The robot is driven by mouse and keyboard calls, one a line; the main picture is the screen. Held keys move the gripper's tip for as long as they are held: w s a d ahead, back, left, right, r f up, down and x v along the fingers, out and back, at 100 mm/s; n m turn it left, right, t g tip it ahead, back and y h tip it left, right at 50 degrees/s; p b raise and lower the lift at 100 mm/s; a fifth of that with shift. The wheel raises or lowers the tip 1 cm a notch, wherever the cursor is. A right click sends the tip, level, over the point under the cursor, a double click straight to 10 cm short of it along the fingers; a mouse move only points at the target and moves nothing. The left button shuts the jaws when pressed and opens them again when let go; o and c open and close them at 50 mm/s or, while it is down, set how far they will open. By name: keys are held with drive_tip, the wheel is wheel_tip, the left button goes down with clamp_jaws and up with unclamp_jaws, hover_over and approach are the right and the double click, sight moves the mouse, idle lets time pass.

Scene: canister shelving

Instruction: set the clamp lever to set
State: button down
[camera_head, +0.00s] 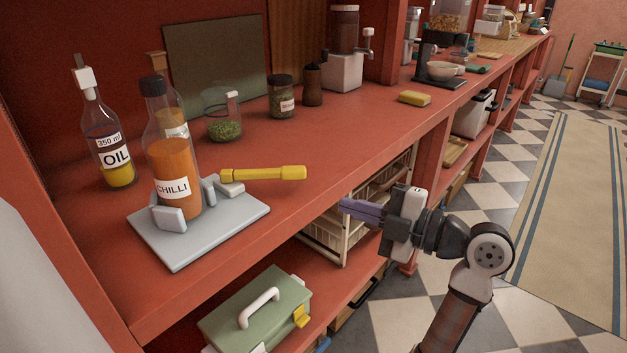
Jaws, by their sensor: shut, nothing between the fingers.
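The clamp lever (265,173) is a yellow bar that sticks out to the right from a grey clamp base (190,252) on the red counter. Pale jaws on the base stand around the lower part of a chilli bottle (172,165), which is upright with orange contents. Any markings for the lever's positions are not visible. My gripper (345,209) has purple fingers that are shut with nothing between them. It is in front of the counter edge, to the right of and lower in the picture than the lever's end, clearly apart from it.
An oil bottle (107,140) stands left of the chilli bottle. A glass flask (222,118) and a spice jar (281,97) stand behind the lever. A yellow sponge (414,98) lies farther right. A green box (257,311) sits on the lower shelf.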

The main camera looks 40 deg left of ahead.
drive_tip(key=s+d+n+t, duration=0.2)
drive_tip(key=s+t, duration=0.1)
drive_tip(key=s, duration=0.1)
drive_tip(key=p, duration=0.3)
approach(288, 177)
drive_tip(key=s+a, duration=0.3)
drive_tip(key=shift+y, duration=0.3)
drive_tip(key=shift+w+a+f+p, duration=0.15)
drive_tip(key=shift+w+a+p, duration=0.15)
drive_tip(key=shift+w+a, duration=0.45)
drive_tip(key=shift+w+a+f+p, duration=0.15)
drive_tip(key=shift+w+a+p, duration=0.1)
drive_tip(key=shift+w+a, duration=0.55)
drive_tip(key=shift+d, duration=0.1)
